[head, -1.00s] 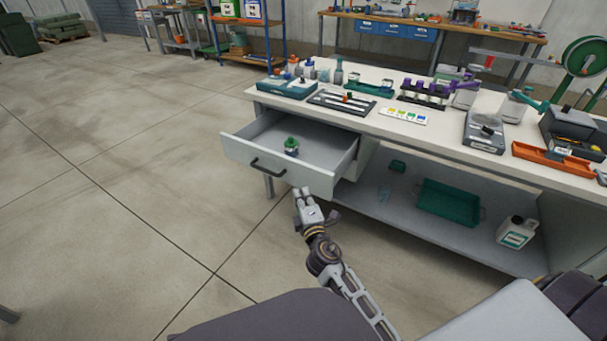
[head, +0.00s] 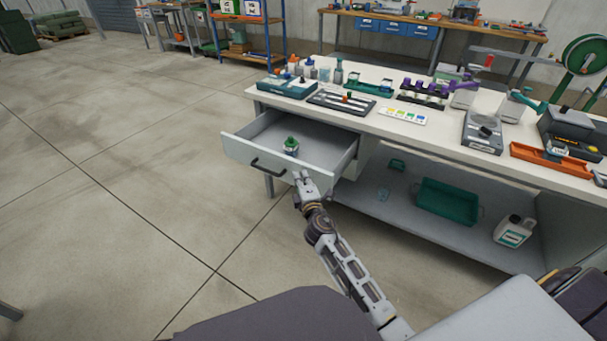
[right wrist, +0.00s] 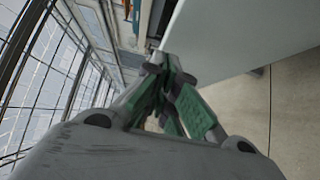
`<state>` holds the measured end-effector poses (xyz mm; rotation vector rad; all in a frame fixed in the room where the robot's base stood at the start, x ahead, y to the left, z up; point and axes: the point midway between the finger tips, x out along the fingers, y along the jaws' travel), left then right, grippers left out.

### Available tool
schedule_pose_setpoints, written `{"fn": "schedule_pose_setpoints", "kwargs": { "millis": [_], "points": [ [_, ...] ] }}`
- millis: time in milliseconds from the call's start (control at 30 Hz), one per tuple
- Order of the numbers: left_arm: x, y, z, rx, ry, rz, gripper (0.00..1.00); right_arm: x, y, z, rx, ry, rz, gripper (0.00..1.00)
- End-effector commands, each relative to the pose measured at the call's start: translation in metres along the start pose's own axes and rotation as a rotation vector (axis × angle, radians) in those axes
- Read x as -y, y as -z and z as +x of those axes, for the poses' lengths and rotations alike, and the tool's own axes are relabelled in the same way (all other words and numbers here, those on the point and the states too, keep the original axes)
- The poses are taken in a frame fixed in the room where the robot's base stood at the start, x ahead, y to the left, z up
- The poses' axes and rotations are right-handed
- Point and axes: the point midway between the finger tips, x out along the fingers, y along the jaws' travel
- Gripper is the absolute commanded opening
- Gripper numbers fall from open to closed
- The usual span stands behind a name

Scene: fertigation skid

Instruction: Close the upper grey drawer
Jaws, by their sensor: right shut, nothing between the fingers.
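The grey drawer (head: 240,151) under the left part of the bench stands pulled well out, with a dark bar handle (head: 268,167) on its front. A small jar with a green lid (head: 291,146) stands inside it. My right gripper (head: 301,175) is shut and empty at the drawer's front panel, to the right of the handle. In the right wrist view its green-padded fingers (right wrist: 167,80) point at a pale panel (right wrist: 240,38), which looks like the drawer front. I cannot tell whether they touch it. My left gripper is out of view.
The white bench top (head: 385,128) carries trays, bottles and a scale. The shelf below holds a green tray (head: 447,201) and a white jug (head: 513,231). The concrete floor (head: 130,200) left of the drawer is clear.

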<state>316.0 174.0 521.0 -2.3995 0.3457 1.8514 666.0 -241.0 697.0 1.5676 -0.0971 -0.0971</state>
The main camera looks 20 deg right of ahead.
Motion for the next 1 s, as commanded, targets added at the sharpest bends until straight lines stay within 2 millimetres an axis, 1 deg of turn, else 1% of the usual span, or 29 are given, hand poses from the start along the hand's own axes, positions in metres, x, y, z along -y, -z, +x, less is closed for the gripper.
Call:
{"fn": "schedule_pose_setpoints", "kwargs": {
  "millis": [33,200,767,1000],
  "points": [
    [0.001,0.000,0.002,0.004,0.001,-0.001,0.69,-0.001,-0.004,0.004,0.000,0.000,-0.001,0.00],
    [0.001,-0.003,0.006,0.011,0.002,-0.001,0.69,0.000,-0.010,0.011,-0.001,0.000,0.001,0.00],
    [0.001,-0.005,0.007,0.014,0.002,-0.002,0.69,0.000,-0.014,0.014,0.000,0.000,0.001,0.00],
    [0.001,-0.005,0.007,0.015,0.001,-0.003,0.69,0.000,-0.027,0.027,0.001,-0.001,0.000,0.00]
  ]
}}
